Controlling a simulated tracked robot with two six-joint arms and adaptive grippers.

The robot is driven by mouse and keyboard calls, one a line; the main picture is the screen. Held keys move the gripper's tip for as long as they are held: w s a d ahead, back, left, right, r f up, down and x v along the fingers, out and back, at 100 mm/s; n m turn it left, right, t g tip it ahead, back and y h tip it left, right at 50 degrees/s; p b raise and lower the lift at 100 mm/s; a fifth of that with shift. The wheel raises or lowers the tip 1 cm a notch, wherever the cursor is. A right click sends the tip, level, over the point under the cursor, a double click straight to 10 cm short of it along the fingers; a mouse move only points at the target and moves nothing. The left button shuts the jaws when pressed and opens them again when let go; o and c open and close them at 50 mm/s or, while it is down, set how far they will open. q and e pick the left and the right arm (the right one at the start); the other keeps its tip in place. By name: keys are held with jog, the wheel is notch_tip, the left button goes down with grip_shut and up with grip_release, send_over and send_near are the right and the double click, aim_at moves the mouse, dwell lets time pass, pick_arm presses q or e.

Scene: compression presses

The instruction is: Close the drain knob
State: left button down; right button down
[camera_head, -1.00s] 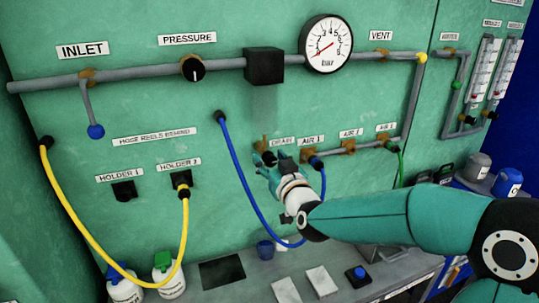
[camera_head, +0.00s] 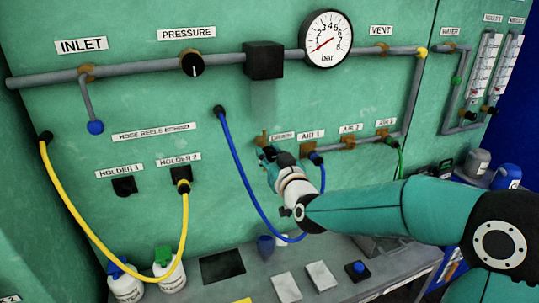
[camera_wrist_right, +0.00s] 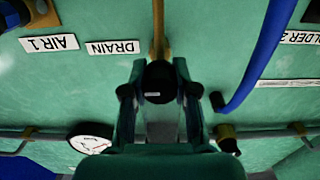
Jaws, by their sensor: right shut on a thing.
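The drain knob (camera_wrist_right: 159,82) is a black round knob at the end of a brass fitting, beside the DRAIN label (camera_wrist_right: 113,48) in the right wrist view. My right gripper (camera_wrist_right: 159,92) is shut on the knob, with one finger on each side of it. In the head view my right gripper (camera_head: 270,158) reaches the green panel just left of the AIR 1 label and hides the knob. The DRAIN label (camera_head: 283,135) shows just above it. My left gripper is not in view.
A blue hose (camera_head: 240,175) hangs in a loop just left of and below my right gripper. The AIR 1 outlet (camera_head: 315,158) is close on the right. A pressure gauge (camera_head: 327,38) and grey pipe run above. A bench (camera_head: 240,290) with bottles lies below.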

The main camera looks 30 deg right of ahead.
jog(key=shift+n, duration=0.4)
jog(key=n+b, duration=0.1)
jog(key=n, duration=0.1)
jog(key=shift+a+f+n+b, duration=0.1)
jog(key=shift+n+b, duration=0.2)
jog(key=shift+b, duration=0.05)
jog(key=n, duration=0.3)
jog(key=shift+n, duration=0.3)
jog(key=n, duration=0.5)
jog(key=shift+n, duration=0.3)
jog(key=n, duration=0.4)
jog(key=shift+f, duration=0.1)
jog(key=shift+a+n, duration=0.1)
jog(key=shift+n, duration=0.6)
jog(key=shift+f, duration=0.15)
jog(key=c, duration=0.9)
grip_release()
jog(key=shift+w, duration=0.1)
